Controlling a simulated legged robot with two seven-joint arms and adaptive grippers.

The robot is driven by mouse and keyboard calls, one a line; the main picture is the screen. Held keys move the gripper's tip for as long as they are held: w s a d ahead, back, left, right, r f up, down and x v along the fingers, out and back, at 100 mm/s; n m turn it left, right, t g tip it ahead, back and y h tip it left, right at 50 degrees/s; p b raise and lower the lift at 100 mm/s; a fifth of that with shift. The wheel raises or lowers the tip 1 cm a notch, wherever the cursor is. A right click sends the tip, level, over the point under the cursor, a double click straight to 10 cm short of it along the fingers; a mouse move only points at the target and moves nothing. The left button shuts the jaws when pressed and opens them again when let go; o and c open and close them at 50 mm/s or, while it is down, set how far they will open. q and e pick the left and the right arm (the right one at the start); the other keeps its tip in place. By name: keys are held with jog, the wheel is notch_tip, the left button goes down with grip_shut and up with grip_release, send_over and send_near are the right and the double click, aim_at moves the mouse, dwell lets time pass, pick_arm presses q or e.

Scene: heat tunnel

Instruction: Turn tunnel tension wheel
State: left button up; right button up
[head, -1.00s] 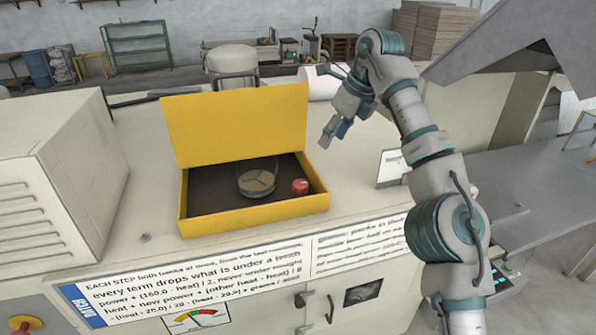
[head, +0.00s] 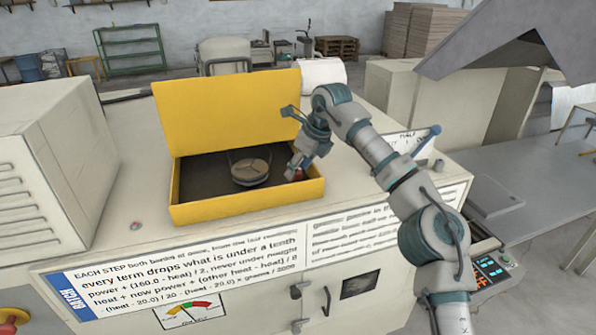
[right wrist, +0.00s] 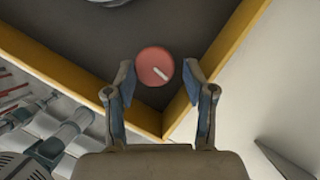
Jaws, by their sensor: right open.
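A yellow box (head: 262,207) with a raised lid stands open on the cream machine top. Inside are a round pale wheel (head: 250,173) with spokes, and a small red knob (right wrist: 153,57) with a white mark, near the right front corner. My right gripper (head: 294,170) reaches down into the box at the knob and hides most of it in the head view. In the right wrist view my right gripper (right wrist: 158,76) is open, with one blue fingertip on each side of the knob. I cannot tell whether they touch it. My left gripper is not in view.
The raised yellow lid (head: 228,112) stands behind the wheel. A vented cream housing (head: 45,170) is at the left. A white card (head: 402,140) and a blue-tipped lever (head: 428,135) stand to the right, near my right arm.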

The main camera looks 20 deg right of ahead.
jog(key=shift+f, duration=0.5)
jog(key=shift+w+a, duration=0.2)
jog(key=shift+a, duration=0.3)
jog(key=shift+w+a, duration=0.1)
jog(key=shift+a, duration=0.1)
jog(key=c, duration=0.3)
jog(key=shift+a, duration=0.1)
jog(key=c, duration=0.4)
jog(key=shift+c, duration=0.8)
jog(key=shift+d, duration=0.3)
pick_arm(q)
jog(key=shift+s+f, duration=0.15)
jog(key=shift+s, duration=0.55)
pick_arm(e)
jog(key=shift+a, duration=0.1)
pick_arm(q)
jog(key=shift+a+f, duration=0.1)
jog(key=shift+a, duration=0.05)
pick_arm(e)
jog(key=shift+r+m, duration=0.1)
jog(key=shift+m, duration=0.3)
